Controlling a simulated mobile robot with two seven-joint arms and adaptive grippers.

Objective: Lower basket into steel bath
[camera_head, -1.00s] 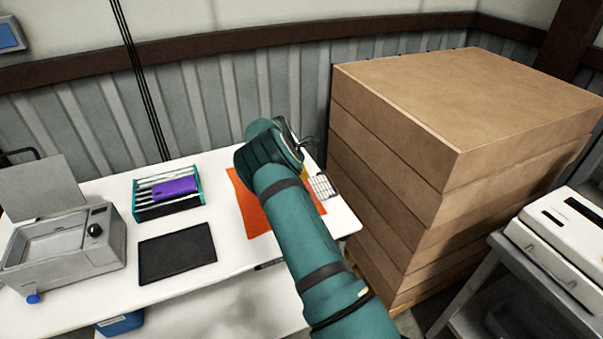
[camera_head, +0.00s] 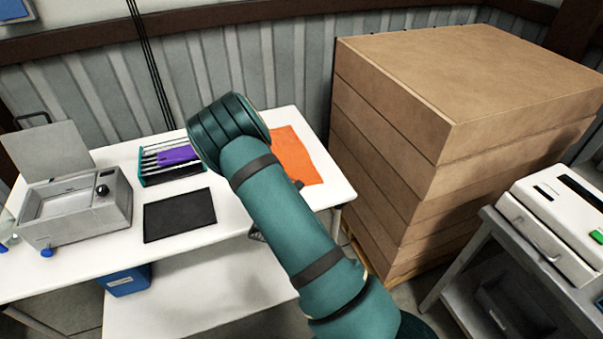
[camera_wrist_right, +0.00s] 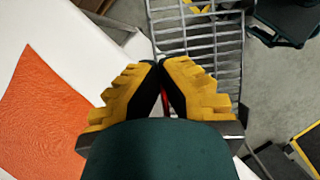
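The steel bath (camera_head: 75,228) stands on the left of the white table, its lid (camera_head: 50,152) tipped up behind it. In the right wrist view the grey wire basket (camera_wrist_right: 215,45) lies just beyond my right gripper (camera_wrist_right: 163,72). The yellow and black fingertips are close together, with a bit of red between them that looks like the basket's handle. The basket appears beside the table edge, with floor around it. In the head view my right arm hides the gripper and most or all of the basket. My left gripper is in no view.
A dark mat (camera_head: 180,216) lies right of the bath, with a teal rack (camera_head: 150,178) holding a purple item (camera_head: 180,154) behind it. An orange cloth (camera_head: 297,157) lies at the table's right end. Tall cartons (camera_head: 400,130) stand right, beside a white machine (camera_head: 550,222).

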